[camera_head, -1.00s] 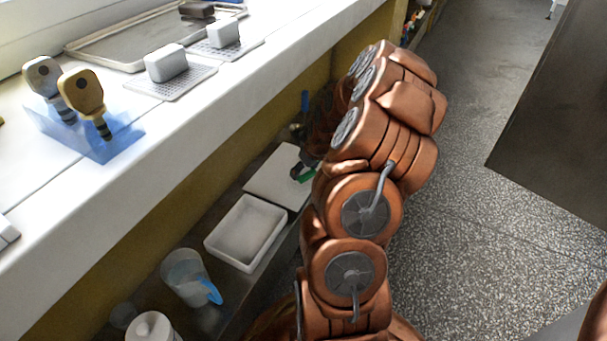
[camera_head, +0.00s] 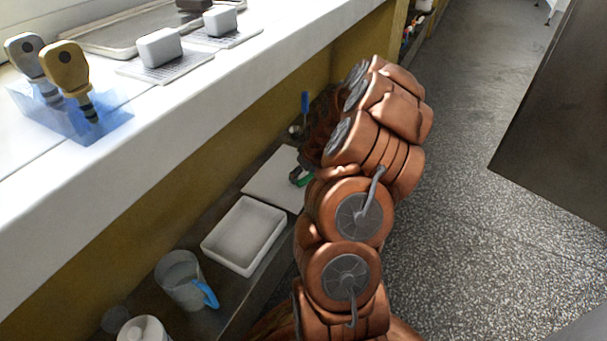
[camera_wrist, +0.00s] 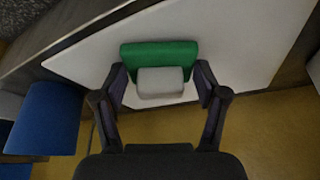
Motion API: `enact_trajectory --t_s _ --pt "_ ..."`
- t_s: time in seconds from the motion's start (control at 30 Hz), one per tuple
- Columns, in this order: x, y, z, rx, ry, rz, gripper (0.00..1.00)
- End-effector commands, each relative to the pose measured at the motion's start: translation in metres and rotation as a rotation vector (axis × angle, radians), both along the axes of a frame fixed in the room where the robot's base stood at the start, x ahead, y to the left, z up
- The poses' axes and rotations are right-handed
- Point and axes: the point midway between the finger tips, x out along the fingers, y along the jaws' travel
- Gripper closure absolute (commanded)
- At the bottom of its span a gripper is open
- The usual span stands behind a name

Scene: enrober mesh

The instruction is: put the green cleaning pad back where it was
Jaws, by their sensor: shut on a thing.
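The green cleaning pad (camera_wrist: 160,53) shows between the two fingers of my gripper (camera_wrist: 160,80) in the wrist view. A pale grey block (camera_wrist: 160,83) shows on the near side of the pad. My gripper is shut on the pad, which is over a white board (camera_wrist: 240,50). I cannot tell whether the pad touches the board. In the head view only a small green part of the pad (camera_head: 308,180) shows beside my dark gripper (camera_head: 297,176), at the right edge of the white board (camera_head: 268,178). My arm hides the rest.
On the low shelf, a white tray (camera_head: 243,263) and a clear jug with a blue handle (camera_head: 178,280) stand nearer than the board. A blue object (camera_wrist: 47,118) is at the wrist view's left. The counter edge (camera_head: 150,165) overhangs. Open floor (camera_head: 470,130) lies right.

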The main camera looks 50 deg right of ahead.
Motion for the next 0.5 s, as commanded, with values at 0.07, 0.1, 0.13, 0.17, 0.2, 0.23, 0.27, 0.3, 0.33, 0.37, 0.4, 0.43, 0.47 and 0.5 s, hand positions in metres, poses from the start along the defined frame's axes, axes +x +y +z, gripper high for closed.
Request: enact_trajectory --t_s 0.07,0.1,0.13,0.17,0.2,0.23,0.27,0.3,0.33,0.37,0.4,0.43,0.47,0.5 --pt "-0.0001 0.0001 -0.0009 0.0 0.0 0.0 0.61" --pt "-0.0002 0.0002 -0.002 0.001 0.001 0.0 0.61" --pt "-0.0002 0.0001 -0.0029 0.001 0.001 0.0 0.61" --pt "-0.0002 0.0001 -0.0027 0.0 0.001 0.0 0.25" --pt "-0.0001 0.0001 -0.0025 0.0 0.0 0.0 0.21" --pt "0.0 0.0001 -0.0025 0.0 0.0 0.0 0.18" --pt "0.0 0.0001 -0.0024 0.0 0.0 0.0 0.15" --pt "0.0 0.0001 -0.0024 0.0 0.0 0.0 0.1" --pt "0.0 0.0001 -0.0024 0.0 0.0 0.0 0.07" --pt "0.0001 0.0 -0.0022 0.0 0.0 0.0 0.04" --pt "0.0 0.0001 -0.0024 0.0 0.0 0.0 0.03" --pt "0.0 0.0001 -0.0024 0.0 0.0 0.0 0.03" --pt "0.0 0.0001 -0.0024 0.0 0.0 0.0 0.03" --pt "0.0 0.0001 -0.0024 0.0 0.0 0.0 0.03"
